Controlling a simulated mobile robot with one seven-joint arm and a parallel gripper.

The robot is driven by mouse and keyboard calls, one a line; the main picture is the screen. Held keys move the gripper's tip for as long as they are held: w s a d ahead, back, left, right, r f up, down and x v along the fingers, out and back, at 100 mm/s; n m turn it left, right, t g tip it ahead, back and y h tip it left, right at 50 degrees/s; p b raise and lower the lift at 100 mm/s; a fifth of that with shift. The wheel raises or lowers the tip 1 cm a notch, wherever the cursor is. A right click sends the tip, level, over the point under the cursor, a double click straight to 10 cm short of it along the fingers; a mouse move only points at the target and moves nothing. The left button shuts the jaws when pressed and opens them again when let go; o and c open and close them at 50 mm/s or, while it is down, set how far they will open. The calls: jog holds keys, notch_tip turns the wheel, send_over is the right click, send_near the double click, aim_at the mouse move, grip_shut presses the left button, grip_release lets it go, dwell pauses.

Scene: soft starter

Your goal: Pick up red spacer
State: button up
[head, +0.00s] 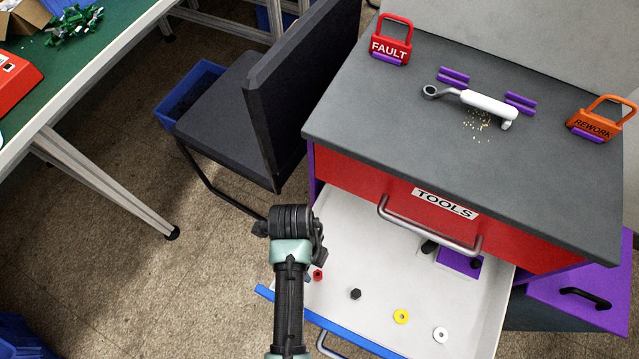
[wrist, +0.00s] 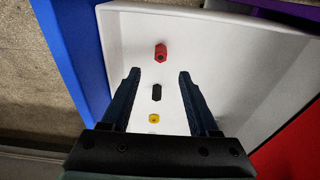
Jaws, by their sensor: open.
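The red spacer (head: 318,275) lies in the open white drawer (head: 372,268), near its left end, partly covered by my arm in the head view. In the wrist view the red spacer (wrist: 160,51) sits on the white drawer floor, a little beyond my fingertips and roughly centred between them. My gripper (wrist: 159,75) is open, with both dark fingers apart and nothing held between them. Its height above the drawer floor is hard to tell. In the head view my wrist hides most of the fingers.
A black hex piece (head: 355,294), yellow ring (head: 400,316) and white ring (head: 441,334) lie in a row right of the spacer. A purple block (head: 458,262) sits at the drawer's back. The red TOOLS drawer (head: 440,204) is above. A dark chair (head: 250,105) stands left.

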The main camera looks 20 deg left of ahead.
aim_at(318, 274)
jog(key=f+b, duration=0.1)
jog(key=f, duration=0.2)
jog(key=d+f+b, duration=0.1)
jog(key=f, duration=0.3)
jog(key=f+b, duration=0.1)
jog(key=f, duration=0.2)
jog(key=shift+d+f, duration=0.15)
grip_shut()
